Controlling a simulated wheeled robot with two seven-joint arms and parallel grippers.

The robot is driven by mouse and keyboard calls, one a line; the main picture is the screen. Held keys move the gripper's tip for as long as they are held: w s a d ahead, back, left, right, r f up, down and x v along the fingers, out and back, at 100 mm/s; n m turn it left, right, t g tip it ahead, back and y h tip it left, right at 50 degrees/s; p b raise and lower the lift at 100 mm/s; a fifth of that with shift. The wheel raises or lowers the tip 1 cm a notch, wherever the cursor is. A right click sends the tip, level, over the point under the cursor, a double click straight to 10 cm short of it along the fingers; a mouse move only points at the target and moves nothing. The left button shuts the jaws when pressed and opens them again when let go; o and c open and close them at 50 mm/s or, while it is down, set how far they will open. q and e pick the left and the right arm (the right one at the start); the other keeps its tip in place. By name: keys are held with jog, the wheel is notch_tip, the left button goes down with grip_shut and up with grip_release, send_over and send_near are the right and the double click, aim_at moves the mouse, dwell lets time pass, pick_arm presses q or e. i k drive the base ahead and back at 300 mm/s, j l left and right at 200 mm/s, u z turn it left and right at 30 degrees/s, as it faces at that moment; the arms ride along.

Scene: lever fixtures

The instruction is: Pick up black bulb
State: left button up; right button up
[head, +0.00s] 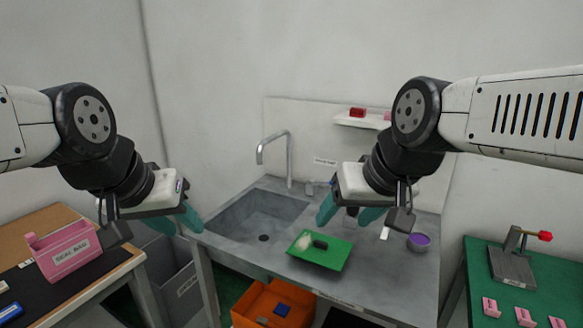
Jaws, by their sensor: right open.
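A small dark, rounded object (320,244), which looks like the black bulb, lies on a green tray (328,262) on the grey sink counter. A whitish piece (304,242) lies beside it on the tray. My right gripper (346,217) is open with teal fingers. In the picture it shows just above and to the right of the dark object, apart from it. My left gripper (178,222) hangs left of the sink basin, with nothing visible in it. Its finger gap is not clear.
A faucet (286,150) rises behind the basin (255,220). A purple-topped round container (418,242) stands right of the tray. An orange bin (262,305) is below the counter front. A lever fixture (512,262) stands on the right green table, a pink bin (66,250) on the left table.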

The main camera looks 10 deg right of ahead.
aim_at(352, 211)
jog(key=z, duration=0.75)
jog(key=i+j+z, duration=0.3)
jog(key=z, duration=0.15)
jog(key=i+j+z, duration=0.25)
jog(key=j+z, duration=0.2)
